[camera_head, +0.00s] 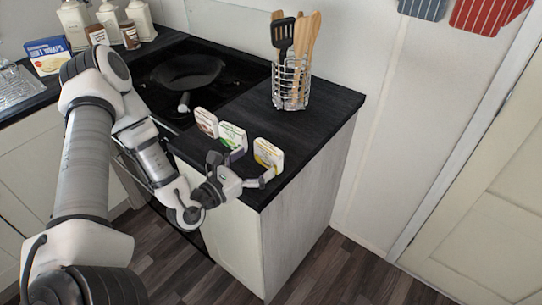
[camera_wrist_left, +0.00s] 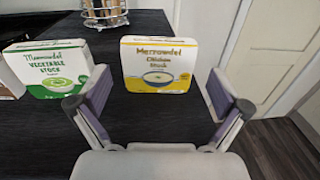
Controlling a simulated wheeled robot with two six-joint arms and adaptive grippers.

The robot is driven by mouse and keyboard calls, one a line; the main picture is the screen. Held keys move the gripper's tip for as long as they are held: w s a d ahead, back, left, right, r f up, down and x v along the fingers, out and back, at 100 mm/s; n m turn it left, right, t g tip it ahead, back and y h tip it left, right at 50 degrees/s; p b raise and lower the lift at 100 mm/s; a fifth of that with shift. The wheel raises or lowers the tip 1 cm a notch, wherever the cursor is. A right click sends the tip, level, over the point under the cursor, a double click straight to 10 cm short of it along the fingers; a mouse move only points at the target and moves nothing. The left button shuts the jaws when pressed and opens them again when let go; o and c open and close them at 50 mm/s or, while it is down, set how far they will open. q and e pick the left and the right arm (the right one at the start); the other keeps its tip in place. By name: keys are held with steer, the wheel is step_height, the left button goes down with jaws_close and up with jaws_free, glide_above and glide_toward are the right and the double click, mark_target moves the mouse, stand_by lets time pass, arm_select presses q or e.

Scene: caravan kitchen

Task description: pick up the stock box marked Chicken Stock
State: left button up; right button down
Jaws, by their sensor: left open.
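The Chicken Stock box (camera_head: 268,153), white with a yellow lower band, stands upright on the dark worktop near its front corner. Its label and bowl picture face me in the left wrist view (camera_wrist_left: 159,65). My left gripper (camera_head: 255,164) is open, low over the worktop in front of this box. In the left wrist view its two fingers (camera_wrist_left: 160,82) lie to either side of the box, with gaps on both sides. My right gripper is not in view.
A green Vegetable Stock box (camera_head: 232,136) stands just left, close to one finger, and a red-marked box (camera_head: 206,123) is further left. A wire utensil holder (camera_head: 291,83) stands behind. A pan (camera_head: 187,72) sits on the hob. The worktop's right end is clear.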

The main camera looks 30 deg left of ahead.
mark_target(265, 153)
arm_select(q)
steer(key=shift+w+d+r, duration=0.1)
steer(key=shift+w+d, duration=0.1)
steer(key=shift+w, duration=1.35)
steer(key=c, duration=0.9)
steer(key=shift+o, duration=0.2)
